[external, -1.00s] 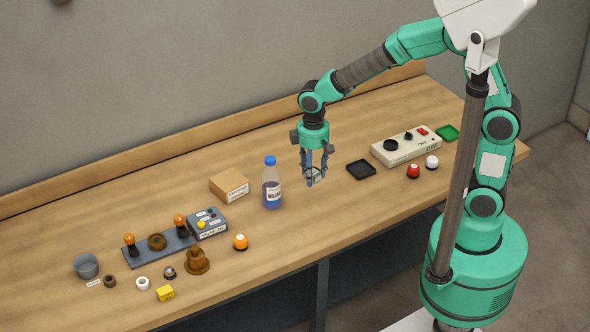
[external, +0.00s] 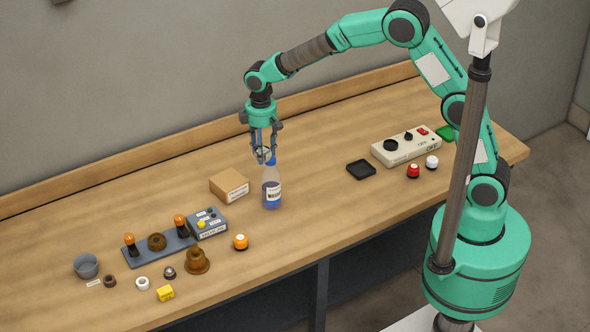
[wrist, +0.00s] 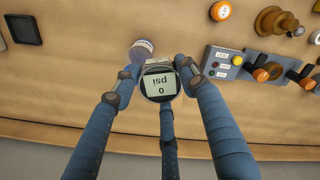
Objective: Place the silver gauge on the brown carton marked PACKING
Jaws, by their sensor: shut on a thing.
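The silver gauge (wrist: 158,84) is held between the fingers of my gripper (external: 264,160); its round face reads 0 psi in the wrist view. In the external view the gauge is small and hard to make out between the fingertips. My gripper points down, above the bench, and overlaps the top of the bottle in the picture. The brown carton (external: 228,187) sits on the bench to the lower left of my gripper, with a label on its front side. In the wrist view I cannot clearly make out the carton.
A clear bottle with blue liquid (external: 272,190) stands just right of the carton. A grey button box (external: 207,224), an orange button (external: 240,242) and a brown bell-shaped part (external: 197,262) lie to the left and front. A black tray (external: 361,169) lies right, with clear bench between.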

